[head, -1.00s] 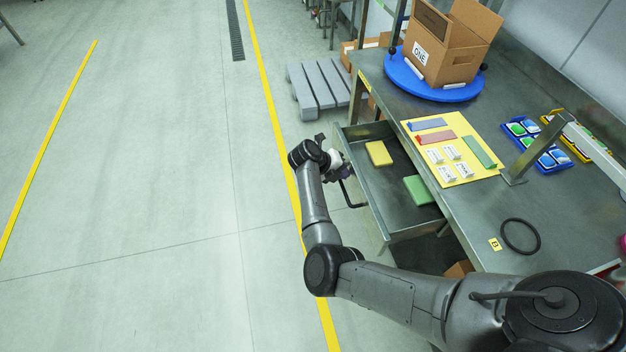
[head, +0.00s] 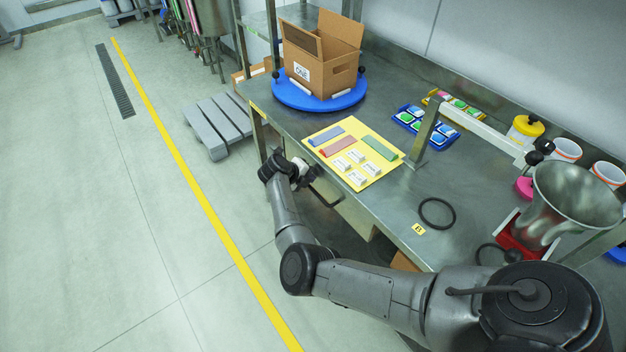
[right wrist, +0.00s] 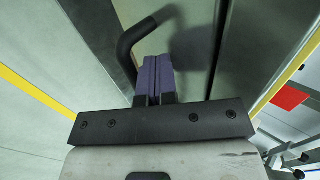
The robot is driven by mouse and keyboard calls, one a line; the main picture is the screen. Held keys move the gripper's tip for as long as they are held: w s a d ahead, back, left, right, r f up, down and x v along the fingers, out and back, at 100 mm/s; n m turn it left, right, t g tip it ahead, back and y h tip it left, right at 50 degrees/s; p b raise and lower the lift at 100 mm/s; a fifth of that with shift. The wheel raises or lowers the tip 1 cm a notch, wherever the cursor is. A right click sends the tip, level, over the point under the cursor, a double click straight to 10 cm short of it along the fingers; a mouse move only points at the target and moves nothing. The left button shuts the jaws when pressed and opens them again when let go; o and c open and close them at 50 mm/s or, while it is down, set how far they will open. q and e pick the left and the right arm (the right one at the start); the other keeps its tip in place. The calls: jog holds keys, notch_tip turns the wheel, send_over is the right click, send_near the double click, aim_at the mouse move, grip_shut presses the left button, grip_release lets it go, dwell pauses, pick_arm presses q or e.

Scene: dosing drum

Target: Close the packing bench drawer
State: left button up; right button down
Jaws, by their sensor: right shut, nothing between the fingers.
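The packing bench drawer shows its front panel (head: 356,214) under the bench's front edge, partly hidden by my right arm. Its inside does not show; the front is at or very near the bench edge, and I cannot tell whether it is fully flush. My right gripper (head: 308,176) is at the drawer front, near its left end. In the right wrist view its purple fingers (right wrist: 154,76) are together and empty, pointing at the panel. The black bar handle (right wrist: 128,48) is just left of the fingers; I cannot tell whether they touch anything. My left gripper is out of view.
The bench top (head: 390,220) carries a cardboard box (head: 318,68) on a blue turntable (head: 290,97), a yellow board (head: 385,165), a black ring (head: 437,212) and a metal funnel (head: 570,200). A grey pallet (head: 218,122) is on the floor. The floor left of my arm is clear.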

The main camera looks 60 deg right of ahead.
jog(key=shift+s+d+f, duration=0.1)
jog(key=shift+d, duration=0.05)
dwell(0.3)
jog(key=p+v, duration=0.5)
jog(key=v, duration=0.5)
jog(key=shift+a+p, duration=0.2)
jog(key=shift+p, duration=0.1)
jog(key=shift+w, duration=0.3)
